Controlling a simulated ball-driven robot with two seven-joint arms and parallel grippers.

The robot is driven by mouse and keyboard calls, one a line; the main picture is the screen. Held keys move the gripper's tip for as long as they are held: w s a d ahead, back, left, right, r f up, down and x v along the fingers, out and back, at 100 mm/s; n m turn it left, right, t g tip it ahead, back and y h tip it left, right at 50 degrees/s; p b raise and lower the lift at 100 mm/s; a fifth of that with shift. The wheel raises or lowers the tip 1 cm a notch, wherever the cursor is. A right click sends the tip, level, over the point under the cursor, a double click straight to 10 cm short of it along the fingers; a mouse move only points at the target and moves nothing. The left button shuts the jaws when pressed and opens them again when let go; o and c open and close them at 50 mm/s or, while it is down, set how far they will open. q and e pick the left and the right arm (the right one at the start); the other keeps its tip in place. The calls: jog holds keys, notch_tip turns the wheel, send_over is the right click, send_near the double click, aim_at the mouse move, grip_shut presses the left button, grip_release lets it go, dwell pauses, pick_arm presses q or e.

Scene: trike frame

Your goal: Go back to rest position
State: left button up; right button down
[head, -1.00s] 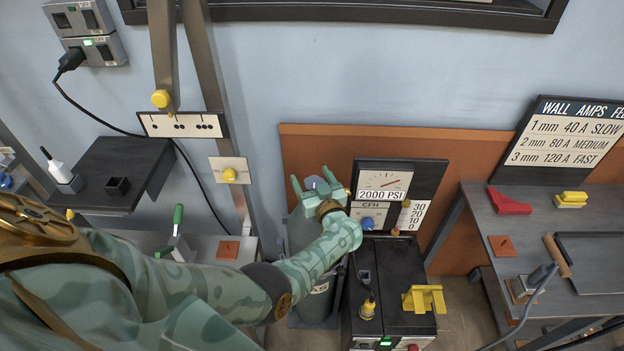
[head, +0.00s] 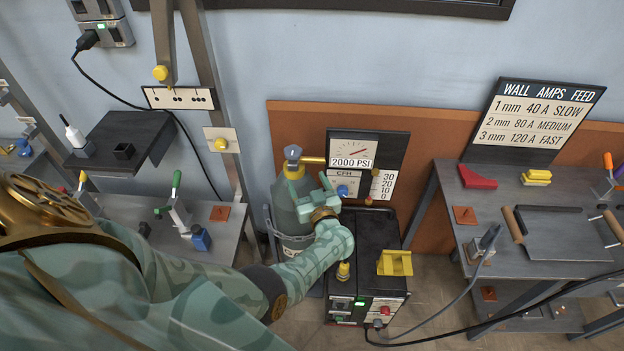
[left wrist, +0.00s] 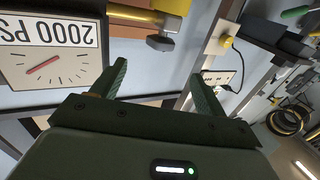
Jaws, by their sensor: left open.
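My left gripper (head: 310,190) is in front of the gas cylinder (head: 290,216) and to the lower left of the 2000 PSI gauge panel (head: 352,150) in the head view. In the left wrist view its two fingers (left wrist: 155,85) stand apart with nothing between them. The gauge (left wrist: 52,62) shows there upside down at the left, beside the yellow valve fitting (left wrist: 168,22). My right gripper is in neither view.
A black welder box (head: 368,240) with a yellow bracket (head: 395,262) stands right of my forearm. A workbench (head: 470,205) stands at the right, clamps (head: 178,212) on a table at the left. A cable (head: 440,335) crosses the lower right.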

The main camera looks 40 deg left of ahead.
pick_arm(q)
jog(key=shift+s+d, duration=0.2)
jog(key=shift+d, duration=0.05)
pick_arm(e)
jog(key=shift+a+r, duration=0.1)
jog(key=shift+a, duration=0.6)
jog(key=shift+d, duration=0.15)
